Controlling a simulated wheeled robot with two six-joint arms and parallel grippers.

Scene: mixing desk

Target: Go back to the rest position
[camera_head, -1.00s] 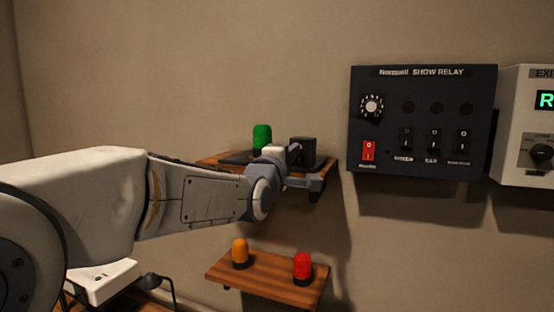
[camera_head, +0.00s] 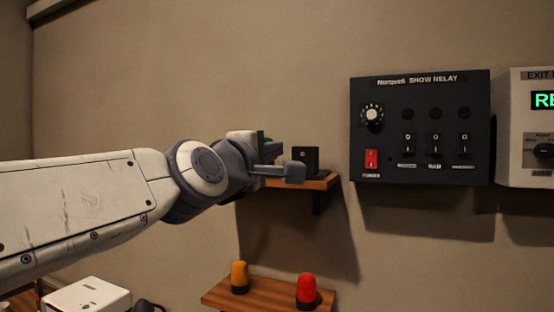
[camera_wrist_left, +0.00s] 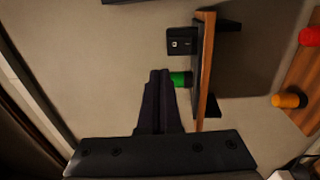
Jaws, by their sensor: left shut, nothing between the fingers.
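My left gripper (camera_head: 291,173) is shut and empty in the head view, in front of the upper wooden shelf (camera_head: 322,181). It hides most of a green lamp (camera_head: 268,140) on that shelf. In the left wrist view, my closed left fingers (camera_wrist_left: 160,75) point toward the shelf (camera_wrist_left: 205,70), with the green lamp (camera_wrist_left: 181,79) just beside their tips in the picture. I cannot tell whether the fingers touch the lamp. My right gripper is not in view.
A black box (camera_head: 306,158) stands on the upper shelf. A lower shelf (camera_head: 250,292) holds an orange lamp (camera_head: 239,277) and a red lamp (camera_head: 307,290). A show relay panel (camera_head: 420,128) and a white exit box (camera_head: 532,125) hang right. A white device (camera_head: 88,297) sits lower left.

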